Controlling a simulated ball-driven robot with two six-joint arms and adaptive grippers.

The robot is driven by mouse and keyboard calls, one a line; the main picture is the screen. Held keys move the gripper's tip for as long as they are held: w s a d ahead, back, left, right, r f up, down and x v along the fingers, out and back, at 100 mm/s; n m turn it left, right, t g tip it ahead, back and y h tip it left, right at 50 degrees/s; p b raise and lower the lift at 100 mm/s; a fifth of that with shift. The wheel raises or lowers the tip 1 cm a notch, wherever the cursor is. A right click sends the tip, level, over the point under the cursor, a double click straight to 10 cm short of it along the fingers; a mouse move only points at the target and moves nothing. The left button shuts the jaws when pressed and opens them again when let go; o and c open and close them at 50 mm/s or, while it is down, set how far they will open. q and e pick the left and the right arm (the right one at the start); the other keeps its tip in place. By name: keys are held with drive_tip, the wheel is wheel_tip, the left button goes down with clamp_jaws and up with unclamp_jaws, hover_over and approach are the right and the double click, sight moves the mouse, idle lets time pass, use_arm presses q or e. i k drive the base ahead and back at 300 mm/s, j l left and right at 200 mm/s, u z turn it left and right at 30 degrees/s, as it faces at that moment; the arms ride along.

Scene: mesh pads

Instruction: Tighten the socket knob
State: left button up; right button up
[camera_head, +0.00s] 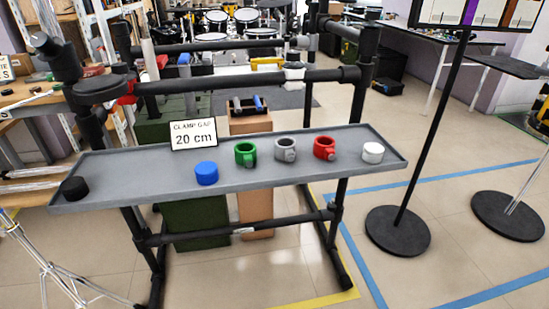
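A long grey tray (130,180) lies across a black pipe rack (240,82). On it, from left to right, are a black cap-like piece (74,188), a blue one (206,173), green (245,154), grey (285,149) and red (325,148) ring-shaped pieces with small side knobs, and a white cap-like piece (373,152). I cannot tell which of these, if any, is the socket knob. A white fitting (293,72) sits on the rack's upper bar near its right end. Neither of my grippers shows in this view.
A sign reading "CLAMP GAP 20 cm" (193,134) stands at the tray's back edge. Black round stand bases (398,232) are on the floor to the right. A silver tripod (50,270) stands at lower left. The tray is bare between the black and blue pieces.

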sight(40, 41)
drive_tip(key=u, duration=1.25)
